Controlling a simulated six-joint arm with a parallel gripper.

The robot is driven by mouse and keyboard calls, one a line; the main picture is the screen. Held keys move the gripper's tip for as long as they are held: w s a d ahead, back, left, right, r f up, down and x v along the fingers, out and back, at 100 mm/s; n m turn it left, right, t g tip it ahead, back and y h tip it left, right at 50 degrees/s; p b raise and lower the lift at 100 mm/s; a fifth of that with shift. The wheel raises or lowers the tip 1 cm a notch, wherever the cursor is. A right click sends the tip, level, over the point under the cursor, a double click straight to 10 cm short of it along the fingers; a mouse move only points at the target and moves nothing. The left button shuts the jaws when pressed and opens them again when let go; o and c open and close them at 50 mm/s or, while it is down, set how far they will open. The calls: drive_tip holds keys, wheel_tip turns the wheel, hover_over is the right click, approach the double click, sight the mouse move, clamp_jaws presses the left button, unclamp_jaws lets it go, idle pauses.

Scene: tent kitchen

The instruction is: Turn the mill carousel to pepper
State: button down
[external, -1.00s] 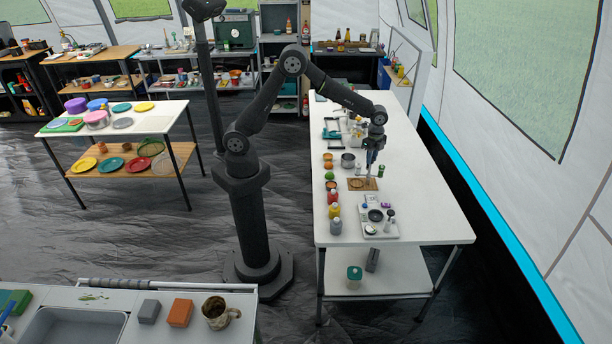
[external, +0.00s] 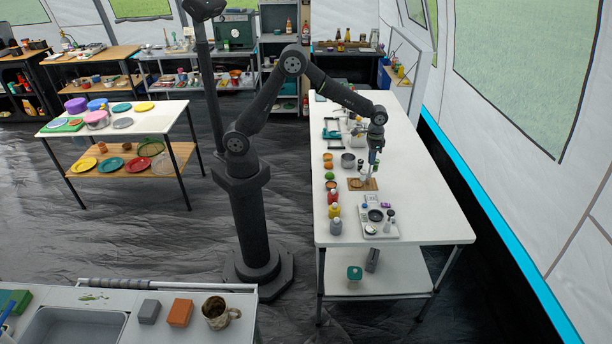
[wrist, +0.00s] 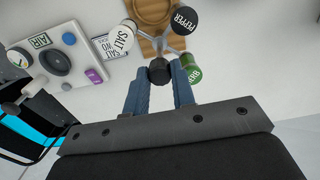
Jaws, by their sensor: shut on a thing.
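The mill carousel (wrist: 171,45) shows in the wrist view as thin grey arms around a black central knob (wrist: 159,70). A white SALT cap (wrist: 122,38) is at upper left, a dark PEPPER cap (wrist: 184,20) at upper right, and a green cap (wrist: 193,68), its label partly hidden, at right beside a finger. My gripper (wrist: 160,78) points down with its blue fingers on both sides of the knob, shut on it. In the external view my gripper (external: 371,165) is over the wooden board (external: 354,185) on the white table; the carousel is small and partly hidden there.
A SALT card (wrist: 106,48) lies near the carousel. Several bottles (external: 334,211) and bowls line the table's left edge. The table's right side (external: 410,170) is clear.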

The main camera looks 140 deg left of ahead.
drive_tip(key=n, duration=0.4)
drive_tip(key=shift+n, duration=2.2)
drive_tip(key=c, duration=1.2)
unclamp_jaws()
drive_tip(key=shift+r, duration=0.1)
wheel_tip(320, 180, up, 17)
drive_tip(key=shift+r, duration=0.2)
wheel_tip(320, 180, down, 18)
drive_tip(key=shift+r, duration=0.2)
